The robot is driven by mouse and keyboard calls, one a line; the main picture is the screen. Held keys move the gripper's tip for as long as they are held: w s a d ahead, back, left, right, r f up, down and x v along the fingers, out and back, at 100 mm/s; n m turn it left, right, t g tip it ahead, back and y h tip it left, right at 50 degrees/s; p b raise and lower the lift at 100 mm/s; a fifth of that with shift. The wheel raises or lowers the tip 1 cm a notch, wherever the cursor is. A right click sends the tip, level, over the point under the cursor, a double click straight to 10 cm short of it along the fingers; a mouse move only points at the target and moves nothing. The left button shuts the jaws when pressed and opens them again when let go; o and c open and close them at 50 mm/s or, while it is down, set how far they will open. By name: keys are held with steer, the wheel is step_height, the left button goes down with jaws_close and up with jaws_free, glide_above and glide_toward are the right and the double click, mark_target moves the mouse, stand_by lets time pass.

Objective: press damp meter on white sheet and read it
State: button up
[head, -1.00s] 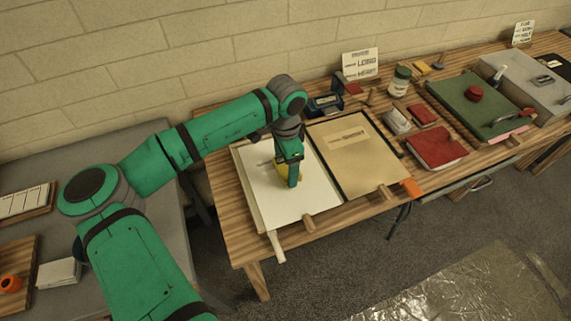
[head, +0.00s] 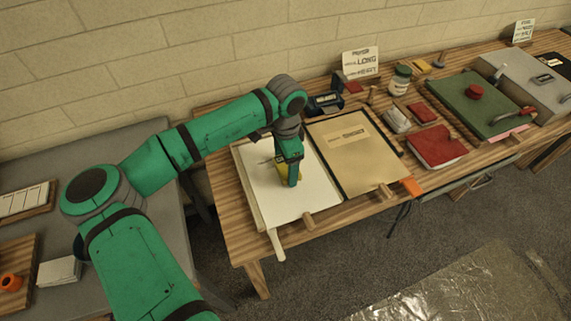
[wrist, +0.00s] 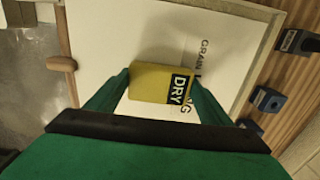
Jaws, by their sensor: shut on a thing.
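The white sheet (head: 306,203) lies flat on the wooden table at the left, and it also shows in the wrist view (wrist: 110,30) with printed words partly covered. My gripper (head: 290,182) is over the sheet, pointing down. In the wrist view my gripper (wrist: 160,92) is shut on the yellow damp meter (wrist: 150,82), one finger on each side. The meter's dark label reads "DRY". The meter also shows in the head view (head: 283,176), partly hidden by the gripper. Whether its tip touches the sheet is hidden.
A tan board (head: 358,160) lies right of the sheet. Wooden pegs (head: 308,220) stand along the front edge. A dark blue device (head: 324,103) sits behind. Red books (head: 436,148), a jar (head: 400,80) and a green board (head: 470,108) are further right.

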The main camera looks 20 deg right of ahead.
steer(key=shift+r, duration=3.45)
